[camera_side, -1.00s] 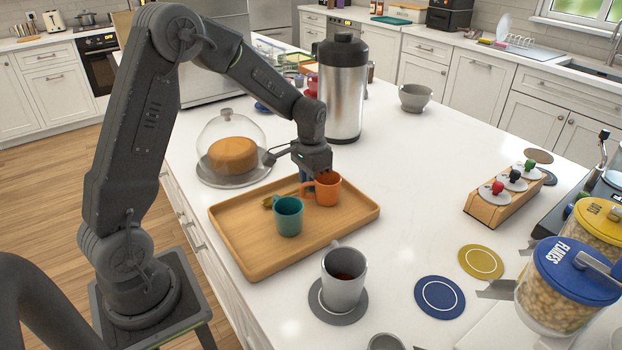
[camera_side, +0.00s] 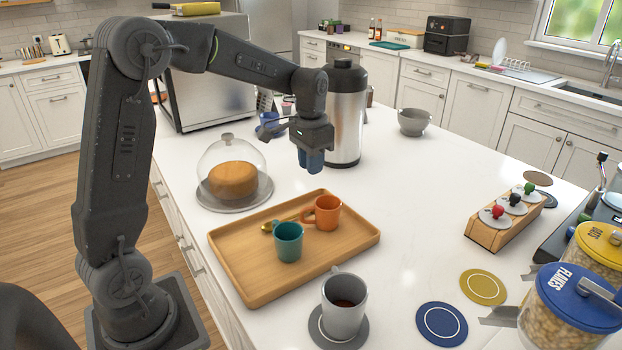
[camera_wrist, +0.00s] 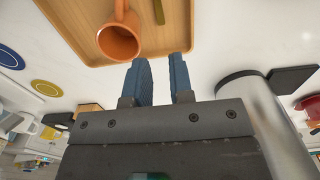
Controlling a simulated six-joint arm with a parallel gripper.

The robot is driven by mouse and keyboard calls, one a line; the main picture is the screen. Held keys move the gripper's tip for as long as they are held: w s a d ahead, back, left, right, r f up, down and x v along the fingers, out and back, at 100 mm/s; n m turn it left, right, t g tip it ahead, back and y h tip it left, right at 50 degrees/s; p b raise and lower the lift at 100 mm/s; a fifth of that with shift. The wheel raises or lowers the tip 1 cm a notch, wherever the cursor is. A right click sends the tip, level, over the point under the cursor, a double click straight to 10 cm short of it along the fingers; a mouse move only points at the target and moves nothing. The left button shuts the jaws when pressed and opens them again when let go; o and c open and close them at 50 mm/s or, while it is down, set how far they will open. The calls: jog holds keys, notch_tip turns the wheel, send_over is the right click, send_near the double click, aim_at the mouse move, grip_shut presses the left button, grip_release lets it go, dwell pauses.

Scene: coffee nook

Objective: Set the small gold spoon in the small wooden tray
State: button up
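The wooden tray (camera_side: 245,285) lies flat on the white island. The gold spoon (camera_side: 267,227) lies in it near its back left, partly hidden behind a teal mug (camera_side: 288,243). An orange mug (camera_side: 324,214) stands beside them. In the wrist view, an olive-gold strip of the spoon (camera_wrist: 158,12) shows on the tray floor (camera_wrist: 178,35), next to the orange mug (camera_wrist: 118,42). My gripper (camera_side: 311,170) hangs above the counter beyond the tray's back edge. Its blue fingers (camera_wrist: 161,62) are apart with nothing between them.
A steel carafe (camera_side: 343,115) stands close behind my gripper. A glass-domed cake plate (camera_side: 234,178) is left of the tray. A grey mug (camera_side: 344,300) stands on a coaster in front. Blue (camera_side: 441,325) and yellow (camera_side: 483,287) coasters lie right of it.

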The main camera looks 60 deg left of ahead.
jog(key=s+d+r+t, duration=0.3)
jog(key=s+d+r, duration=0.45)
jog(key=s, duration=0.25)
jog(key=s+d+f+t, duration=0.2)
jog(key=s+d, duration=0.3)
jog(key=s, duration=0.6)
jog(key=shift+s+d+t, duration=0.15)
jog(key=shift+d+t, duration=0.05)
jog(key=shift+t, duration=0.1)
